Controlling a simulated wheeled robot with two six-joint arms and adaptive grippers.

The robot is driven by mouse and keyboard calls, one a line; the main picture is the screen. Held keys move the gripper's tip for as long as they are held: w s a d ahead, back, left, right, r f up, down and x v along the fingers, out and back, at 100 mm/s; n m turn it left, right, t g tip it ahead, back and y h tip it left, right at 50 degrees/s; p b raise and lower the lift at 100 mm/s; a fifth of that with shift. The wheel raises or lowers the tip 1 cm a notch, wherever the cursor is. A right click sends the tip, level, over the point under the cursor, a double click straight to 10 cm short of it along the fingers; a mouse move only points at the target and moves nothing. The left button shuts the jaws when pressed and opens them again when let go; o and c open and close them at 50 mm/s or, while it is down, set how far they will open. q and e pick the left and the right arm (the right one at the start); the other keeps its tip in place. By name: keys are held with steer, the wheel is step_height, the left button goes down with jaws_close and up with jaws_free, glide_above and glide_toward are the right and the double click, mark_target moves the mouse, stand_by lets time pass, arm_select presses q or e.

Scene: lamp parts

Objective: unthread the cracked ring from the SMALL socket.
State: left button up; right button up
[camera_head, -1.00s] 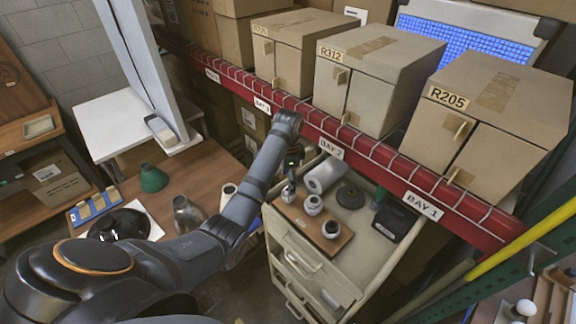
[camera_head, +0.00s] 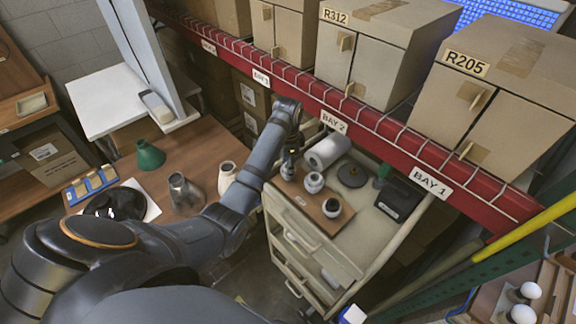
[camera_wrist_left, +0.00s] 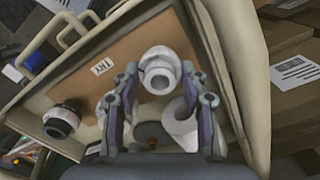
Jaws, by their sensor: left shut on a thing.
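My left gripper (camera_head: 289,166) reaches down over the far left end of a brown board (camera_head: 301,190) on the cart. In the left wrist view its fingers (camera_wrist_left: 161,82) are shut on a pale round ring (camera_wrist_left: 159,80) at the leftmost socket, whose white body (camera_wrist_left: 158,53) shows behind it. No crack can be made out, and whether the threads are engaged is hidden. A middle white socket (camera_head: 314,182) and a dark-mouthed socket (camera_head: 332,207) stand along the board. No size label is readable. My right gripper is not in view.
A white roll (camera_head: 327,151) lies close behind the gripper, with a dark disc (camera_head: 352,174) and a black box (camera_head: 400,199) farther right. A red shelf beam (camera_head: 375,143) passes close to my wrist. Cone-shaped shades stand on the left table (camera_head: 203,150).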

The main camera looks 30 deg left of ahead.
arm_select(q)
steer(key=shift+c, duration=1.2)
steer(key=o, duration=0.4)
steer(key=c, duration=0.6)
steer(key=shift+r+n+p, duration=0.15)
steer(key=shift+n+p, duration=0.25)
steer(key=shift+p, duration=0.25)
steer(key=shift+c, duration=0.2)
steer(key=shift+n+p, duration=1.45)
steer(key=shift+n, duration=1.55)
